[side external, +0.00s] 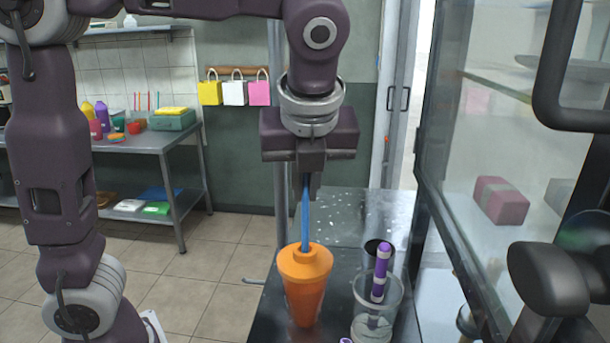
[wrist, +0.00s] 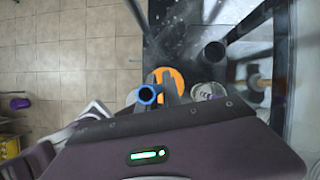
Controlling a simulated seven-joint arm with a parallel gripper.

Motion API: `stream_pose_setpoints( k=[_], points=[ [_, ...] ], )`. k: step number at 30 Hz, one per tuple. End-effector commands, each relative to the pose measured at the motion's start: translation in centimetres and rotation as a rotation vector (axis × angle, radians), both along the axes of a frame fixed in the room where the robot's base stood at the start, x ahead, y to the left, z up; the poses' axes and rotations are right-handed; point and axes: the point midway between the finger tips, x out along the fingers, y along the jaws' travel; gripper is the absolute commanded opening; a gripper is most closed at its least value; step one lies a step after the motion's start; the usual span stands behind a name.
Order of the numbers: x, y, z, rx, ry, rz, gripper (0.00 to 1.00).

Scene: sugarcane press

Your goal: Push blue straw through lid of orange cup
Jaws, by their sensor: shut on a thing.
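The orange cup (side external: 305,287) with its orange lid (side external: 305,261) stands upright on the dark metal counter in the side external view. The blue straw (side external: 306,225) is upright above the cup, and its lower end meets the middle of the lid. I cannot tell whether its tip is through the lid. My gripper (side external: 306,187) points down and is shut on the upper part of the straw. In the wrist view the open top of the blue straw (wrist: 148,94) shows at the fingers, with the orange lid (wrist: 172,78) behind it, partly hidden.
A clear cup (side external: 374,310) holding a purple marker-like stick (side external: 381,272) stands just right of the orange cup. A dark cup (side external: 374,248) stands behind it. A glass-sided case (side external: 520,150) bounds the right side. The counter behind the cups (side external: 345,215) is clear.

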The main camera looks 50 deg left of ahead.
Motion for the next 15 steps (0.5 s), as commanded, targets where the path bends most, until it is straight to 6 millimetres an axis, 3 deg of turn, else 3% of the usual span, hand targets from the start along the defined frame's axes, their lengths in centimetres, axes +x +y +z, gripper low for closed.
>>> stream_pose_setpoints(
  k=[15],
  points=[
    [0.0, 0.0, -2.6, -0.001, 0.001, 0.001, 0.00]
  ],
)
